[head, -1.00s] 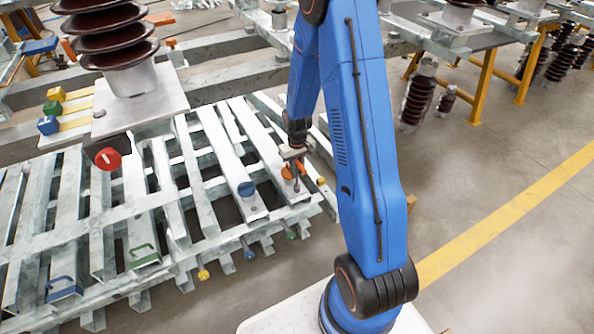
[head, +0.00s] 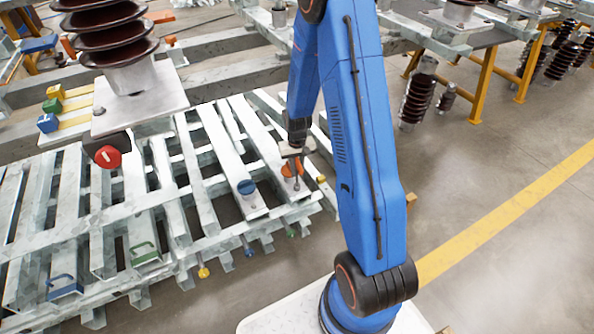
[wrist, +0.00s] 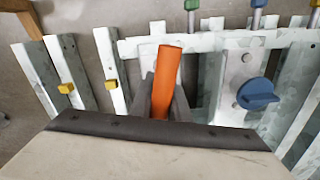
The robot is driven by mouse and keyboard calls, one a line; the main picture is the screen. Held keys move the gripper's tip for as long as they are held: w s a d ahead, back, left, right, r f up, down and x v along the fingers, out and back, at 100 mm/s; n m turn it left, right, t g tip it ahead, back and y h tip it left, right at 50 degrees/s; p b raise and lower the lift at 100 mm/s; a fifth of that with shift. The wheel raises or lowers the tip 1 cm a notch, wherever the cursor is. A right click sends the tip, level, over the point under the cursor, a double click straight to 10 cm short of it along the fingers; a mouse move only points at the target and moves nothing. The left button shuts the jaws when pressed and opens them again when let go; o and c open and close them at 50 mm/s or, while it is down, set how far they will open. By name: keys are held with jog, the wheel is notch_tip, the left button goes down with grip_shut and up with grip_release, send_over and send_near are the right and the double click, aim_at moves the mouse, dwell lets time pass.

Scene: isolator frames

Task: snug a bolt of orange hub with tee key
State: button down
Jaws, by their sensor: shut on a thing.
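My gripper (wrist: 164,100) points down over the rack, its two dark fingers shut on an orange bar, which I take as the crossbar of the tee key (wrist: 166,72). In the head view my gripper (head: 291,164) is at the right end of the slatted rack, with orange showing at its fingers. I cannot tell the orange hub apart from this orange piece; the gripper and bar cover the spot. The key's lower end and the bolt under it are hidden in the wrist view, so contact cannot be told.
A blue knob (head: 246,187), also in the wrist view (wrist: 257,94), sits on the neighbouring plate. Coloured ends, including a yellow one (head: 203,272), stick out along the rack's front edge. A brown ribbed insulator (head: 108,35) stands at the upper left.

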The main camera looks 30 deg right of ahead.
aim_at(297, 159)
jog(key=m, duration=0.5)
jog(key=shift+r, duration=3.5)
